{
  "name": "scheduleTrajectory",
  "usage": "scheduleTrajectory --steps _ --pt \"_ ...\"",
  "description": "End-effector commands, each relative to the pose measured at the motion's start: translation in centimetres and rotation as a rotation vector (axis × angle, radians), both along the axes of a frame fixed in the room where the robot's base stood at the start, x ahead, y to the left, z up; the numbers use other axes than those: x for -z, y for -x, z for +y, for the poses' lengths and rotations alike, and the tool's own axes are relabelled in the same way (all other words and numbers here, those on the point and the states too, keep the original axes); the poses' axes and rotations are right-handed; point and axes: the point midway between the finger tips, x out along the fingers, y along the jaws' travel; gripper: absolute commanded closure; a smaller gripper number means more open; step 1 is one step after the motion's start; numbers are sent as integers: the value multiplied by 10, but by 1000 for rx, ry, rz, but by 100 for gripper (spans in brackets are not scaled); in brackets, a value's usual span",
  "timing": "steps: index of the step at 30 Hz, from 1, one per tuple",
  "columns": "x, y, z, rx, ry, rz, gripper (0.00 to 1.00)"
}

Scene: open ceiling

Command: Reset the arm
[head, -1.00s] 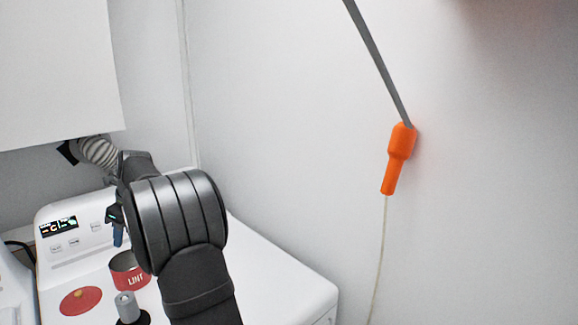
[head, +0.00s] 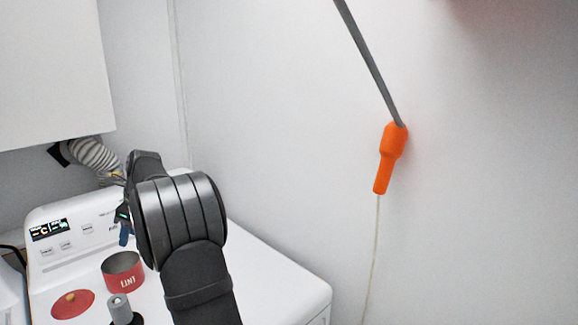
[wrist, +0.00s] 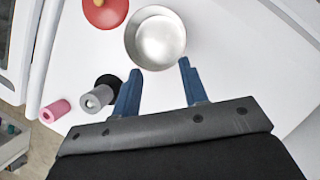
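My gripper (wrist: 160,85) shows in the wrist view with its two blue fingers spread apart and nothing between them. It is above the white machine top, with the open red LINT tin (wrist: 155,38) just beyond the fingertips. In the head view my dark arm reaches up over the machine, and a blue finger (head: 124,234) shows beside the wrist, above the tin (head: 123,272). The tin looks empty inside. Its red lid (head: 73,304) lies on the machine to the left, and also shows in the wrist view (wrist: 104,12).
A grey roller on a black base (head: 121,309) stands near the lid. A pink roll (wrist: 55,111) lies by the machine's edge. A control panel (head: 75,235) rises behind. An orange-handled tool (head: 389,158) hangs on the right wall. A white cabinet (head: 50,70) overhangs at upper left.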

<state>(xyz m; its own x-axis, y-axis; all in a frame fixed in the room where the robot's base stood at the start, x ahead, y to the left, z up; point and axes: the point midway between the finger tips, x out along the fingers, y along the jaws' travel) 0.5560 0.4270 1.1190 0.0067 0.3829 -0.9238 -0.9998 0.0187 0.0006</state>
Motion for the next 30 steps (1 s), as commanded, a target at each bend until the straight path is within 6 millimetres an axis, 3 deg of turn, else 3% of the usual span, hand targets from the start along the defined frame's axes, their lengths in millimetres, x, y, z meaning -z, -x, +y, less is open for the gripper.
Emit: scheduleTrajectory --steps 6,15,30 --pt "24 6 36 -1 1 1 60" --pt "55 6 39 1 0 0 60" --pt "59 6 39 1 0 0 60"
